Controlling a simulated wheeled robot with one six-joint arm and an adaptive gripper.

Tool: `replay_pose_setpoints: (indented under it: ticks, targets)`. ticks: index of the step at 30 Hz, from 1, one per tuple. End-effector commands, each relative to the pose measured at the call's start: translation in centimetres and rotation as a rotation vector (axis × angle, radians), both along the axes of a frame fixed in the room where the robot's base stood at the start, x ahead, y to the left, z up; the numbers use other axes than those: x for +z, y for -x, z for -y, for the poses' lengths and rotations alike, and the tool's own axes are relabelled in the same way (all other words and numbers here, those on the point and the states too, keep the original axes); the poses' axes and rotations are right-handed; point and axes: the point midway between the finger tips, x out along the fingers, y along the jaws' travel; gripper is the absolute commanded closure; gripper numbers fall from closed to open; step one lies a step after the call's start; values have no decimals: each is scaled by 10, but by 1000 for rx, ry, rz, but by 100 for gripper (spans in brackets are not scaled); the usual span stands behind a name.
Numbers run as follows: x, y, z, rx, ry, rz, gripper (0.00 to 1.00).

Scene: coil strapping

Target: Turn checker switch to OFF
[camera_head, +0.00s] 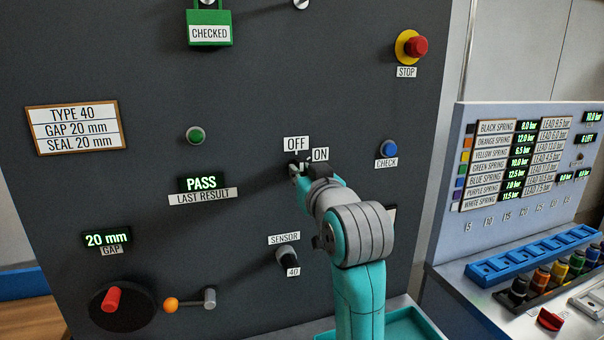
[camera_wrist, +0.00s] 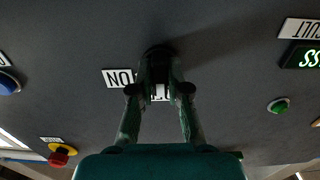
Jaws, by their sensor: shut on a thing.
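The checker switch (camera_wrist: 158,52) is a dark knob on the grey panel, between my fingertips in the wrist view, which is upside down. My gripper (camera_wrist: 160,80) is shut on it. In the head view my gripper (camera_head: 302,170) reaches the panel just below the OFF label (camera_head: 296,143) and the ON label (camera_head: 320,154). In the wrist view the ON label (camera_wrist: 118,77) is clear, while my fingers partly cover the OFF label. My gripper hides most of the knob, so I cannot tell which way it points.
The panel carries a blue CHECK button (camera_head: 388,148), a green button (camera_head: 195,135), a red STOP button (camera_head: 417,47) and a SENSOR knob (camera_head: 287,257). The display (camera_head: 204,183) reads PASS. A green CHECKED tag (camera_head: 209,30) hangs above. A spring console (camera_head: 520,170) stands at right.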

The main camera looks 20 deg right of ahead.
Motion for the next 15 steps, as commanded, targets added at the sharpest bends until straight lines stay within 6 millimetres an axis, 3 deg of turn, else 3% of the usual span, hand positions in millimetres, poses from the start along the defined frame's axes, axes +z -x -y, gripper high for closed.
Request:
replay_pose_setpoints:
  ticks: [6,7,9,15]
  targets:
    - [-1,0,0,0,1,-3,100]
    - [-1,0,0,0,1,-3,80]
    - [-1,0,0,0,0,-3,62]
    - [0,0,0,0,0,-1,59]
